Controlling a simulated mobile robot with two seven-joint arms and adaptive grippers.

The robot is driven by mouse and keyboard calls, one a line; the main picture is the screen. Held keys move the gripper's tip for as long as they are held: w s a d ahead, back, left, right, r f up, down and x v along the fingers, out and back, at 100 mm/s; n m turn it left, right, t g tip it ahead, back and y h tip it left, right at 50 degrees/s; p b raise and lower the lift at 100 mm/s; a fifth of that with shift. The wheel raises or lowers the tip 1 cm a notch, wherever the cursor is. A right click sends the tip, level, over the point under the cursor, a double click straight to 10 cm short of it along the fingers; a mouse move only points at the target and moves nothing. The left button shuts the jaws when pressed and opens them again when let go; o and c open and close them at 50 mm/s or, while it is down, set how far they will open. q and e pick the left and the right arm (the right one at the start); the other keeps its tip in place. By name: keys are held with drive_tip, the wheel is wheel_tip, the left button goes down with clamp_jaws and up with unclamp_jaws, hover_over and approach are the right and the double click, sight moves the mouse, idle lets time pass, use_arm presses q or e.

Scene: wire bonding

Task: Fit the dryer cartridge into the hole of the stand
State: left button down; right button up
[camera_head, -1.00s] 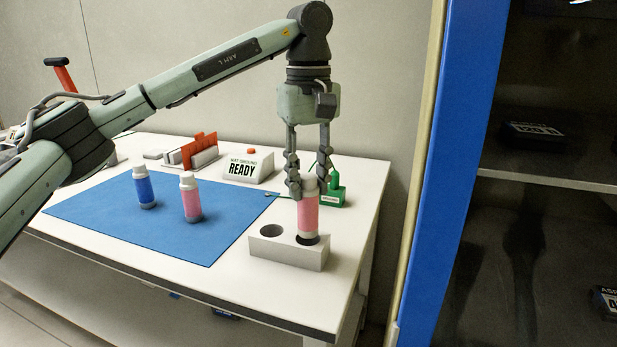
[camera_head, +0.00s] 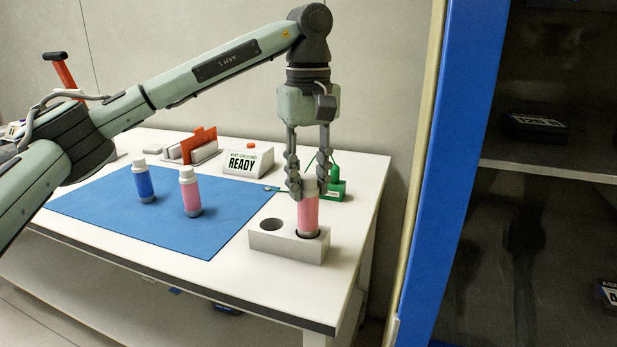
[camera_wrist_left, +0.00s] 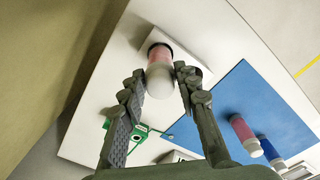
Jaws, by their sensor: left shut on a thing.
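A pink dryer cartridge (camera_head: 308,214) with a grey top stands upright with its lower end in the right hole of the white stand (camera_head: 278,246). The stand's left hole (camera_head: 271,225) is empty. My left gripper (camera_head: 308,192) points down from above and is shut on the cartridge's top. In the left wrist view the cartridge (camera_wrist_left: 160,72) shows between the fingers (camera_wrist_left: 158,88). How deep the cartridge sits is partly hidden by the stand wall. My right gripper is not in view.
Another pink bottle (camera_head: 190,192) and a blue bottle (camera_head: 144,182) stand on the blue mat (camera_head: 110,215). A green device (camera_head: 336,188) is close behind the gripper. A READY sign (camera_head: 247,161) and a red-panelled rack (camera_head: 198,147) stand at the back. A blue-framed cabinet (camera_head: 450,170) is at right.

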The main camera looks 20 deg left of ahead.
use_arm(q)
drive_tip(key=shift+f+b, duration=0.95)
drive_tip(key=shift+f, duration=0.85)
drive_tip(key=c, duration=1)
unclamp_jaws()
drive_tip(key=shift+c, duration=0.2)
wheel_tip(320, 180, up, 12)
drive_tip(key=shift+r, duration=0.1)
